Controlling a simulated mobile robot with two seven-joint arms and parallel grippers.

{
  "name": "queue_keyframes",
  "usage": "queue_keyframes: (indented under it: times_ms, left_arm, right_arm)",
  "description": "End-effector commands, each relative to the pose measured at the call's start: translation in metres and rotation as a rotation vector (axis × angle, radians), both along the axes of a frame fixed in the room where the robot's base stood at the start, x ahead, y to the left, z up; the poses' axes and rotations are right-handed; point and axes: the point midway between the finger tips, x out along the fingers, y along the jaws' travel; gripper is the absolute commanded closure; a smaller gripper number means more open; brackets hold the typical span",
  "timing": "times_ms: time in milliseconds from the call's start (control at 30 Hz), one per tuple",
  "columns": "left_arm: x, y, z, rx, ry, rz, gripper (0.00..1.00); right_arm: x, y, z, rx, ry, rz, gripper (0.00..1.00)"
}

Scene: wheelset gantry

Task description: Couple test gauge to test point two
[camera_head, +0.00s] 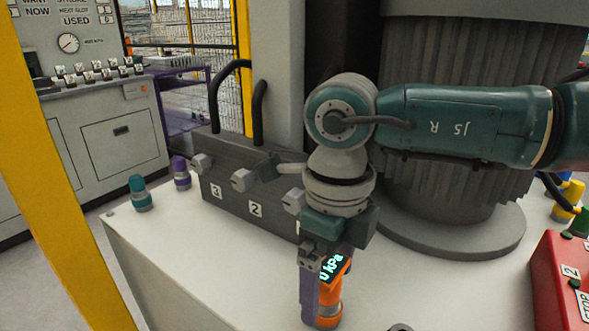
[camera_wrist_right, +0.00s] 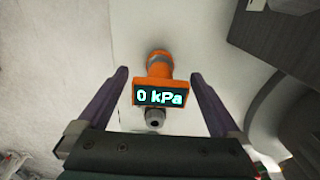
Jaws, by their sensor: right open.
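The orange test gauge (camera_head: 330,295) stands on the pale bench top, with its dark display reading 0 kPa. In the right wrist view the gauge (camera_wrist_right: 158,75) sits between the two open purple fingers of my right gripper (camera_wrist_right: 160,100), with gaps on both sides. My right gripper (camera_head: 312,285) also shows in the head view, coming down beside the gauge and partly hiding it. Test point two (camera_head: 242,180) is a grey fitting on the dark block, above the label 2 (camera_head: 255,209). My left gripper is not in view.
The dark block (camera_head: 225,185) also has a fitting over label 3 and another fitting partly behind my arm. A teal capped piece (camera_head: 140,195) and a purple one (camera_head: 181,174) stand left of it. A large ribbed column stands behind; a red box (camera_head: 560,280) is at right.

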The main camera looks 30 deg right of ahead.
Motion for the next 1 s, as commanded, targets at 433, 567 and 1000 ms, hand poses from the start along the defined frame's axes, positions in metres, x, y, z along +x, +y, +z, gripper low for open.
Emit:
queue_keyframes:
  times_ms: [433, 567, 1000]
  left_arm:
    - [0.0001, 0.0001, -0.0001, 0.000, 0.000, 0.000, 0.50]
    - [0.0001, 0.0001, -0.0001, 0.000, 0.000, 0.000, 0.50]
    - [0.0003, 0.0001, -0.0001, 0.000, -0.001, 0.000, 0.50]
  right_arm:
    - [-0.0001, -0.0001, 0.0000, 0.000, 0.000, 0.000, 0.00]
    - [-0.0001, 0.0000, 0.0000, 0.000, 0.000, 0.000, 0.00]
    - [-0.0002, 0.0001, 0.0000, 0.000, 0.000, 0.000, 0.26]
